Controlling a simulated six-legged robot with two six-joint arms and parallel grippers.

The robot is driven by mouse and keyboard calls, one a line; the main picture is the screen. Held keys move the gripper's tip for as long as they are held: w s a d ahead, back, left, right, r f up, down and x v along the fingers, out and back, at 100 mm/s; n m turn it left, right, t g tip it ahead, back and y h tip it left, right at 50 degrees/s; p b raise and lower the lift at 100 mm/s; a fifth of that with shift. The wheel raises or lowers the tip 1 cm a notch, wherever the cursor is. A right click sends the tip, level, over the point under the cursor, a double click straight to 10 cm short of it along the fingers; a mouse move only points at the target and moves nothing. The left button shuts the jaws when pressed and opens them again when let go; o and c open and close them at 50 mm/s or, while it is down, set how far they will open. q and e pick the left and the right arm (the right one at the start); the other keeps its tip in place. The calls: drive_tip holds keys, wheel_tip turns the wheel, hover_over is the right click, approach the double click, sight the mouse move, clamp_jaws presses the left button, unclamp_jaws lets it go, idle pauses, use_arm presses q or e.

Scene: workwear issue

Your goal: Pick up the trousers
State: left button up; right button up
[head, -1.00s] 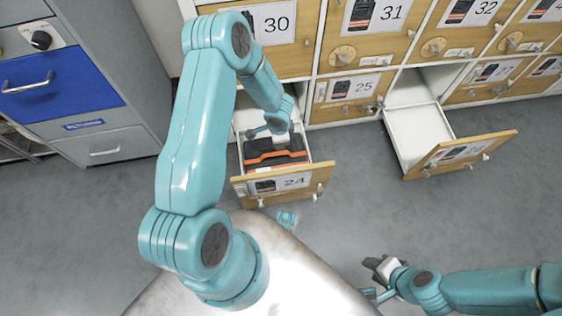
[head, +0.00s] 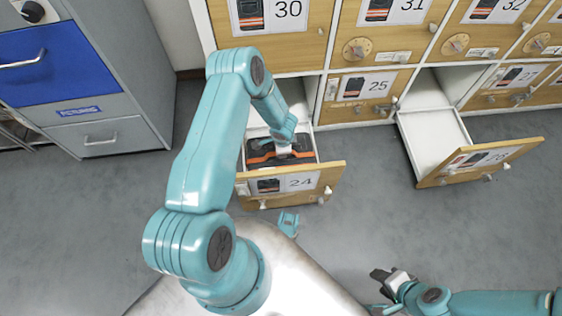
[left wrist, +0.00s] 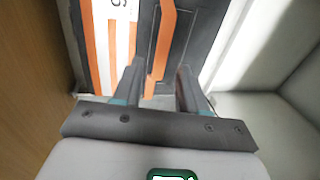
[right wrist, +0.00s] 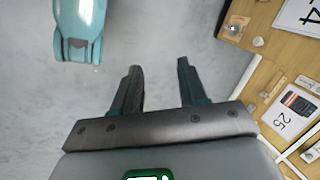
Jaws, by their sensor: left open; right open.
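The trousers (head: 262,158), dark grey with orange bands, lie folded in the open drawer 24 (head: 330,172). They also show in the left wrist view (left wrist: 188,40), where an orange strip and a white-and-orange label are visible. My left gripper (left wrist: 160,75) is open, with its fingers pointing at the trousers from close above; I cannot tell whether they touch. In the head view my left forearm hides part of the trousers and the fingers. My right gripper (right wrist: 158,68) is open and empty above the floor; it also shows low in the head view (head: 378,288).
An empty open drawer (head: 430,140) juts out on the right. The wooden drawer cabinet (head: 385,50) with numbered fronts stands behind. A grey cabinet with a blue drawer (head: 40,65) stands at the left. The grey floor (head: 370,220) between is clear.

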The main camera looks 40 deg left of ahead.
use_arm(q)
drive_tip(key=f+b, duration=0.1)
drive_tip(key=f, duration=0.1)
drive_tip(key=a+f+b, duration=0.1)
drive_tip(key=f, duration=0.1)
drive_tip(key=shift+w+f, duration=0.1)
drive_tip(key=shift+w, duration=0.05)
drive_tip(key=shift+w+a+f, duration=0.1)
drive_tip(key=shift+f, duration=0.35)
use_arm(e)
drive_tip(key=shift+w+d+f+t, duration=0.15)
drive_tip(key=shift+w+f, duration=0.15)
drive_tip(key=shift+f, duration=0.3)
drive_tip(key=shift+w+d+f+t, duration=0.15)
drive_tip(key=shift+w+f, duration=0.1)
drive_tip(key=shift+f, duration=0.3)
drive_tip(key=shift+a, duration=0.1)
use_arm(q)
clamp_jaws()
drive_tip(key=shift+r, duration=0.1)
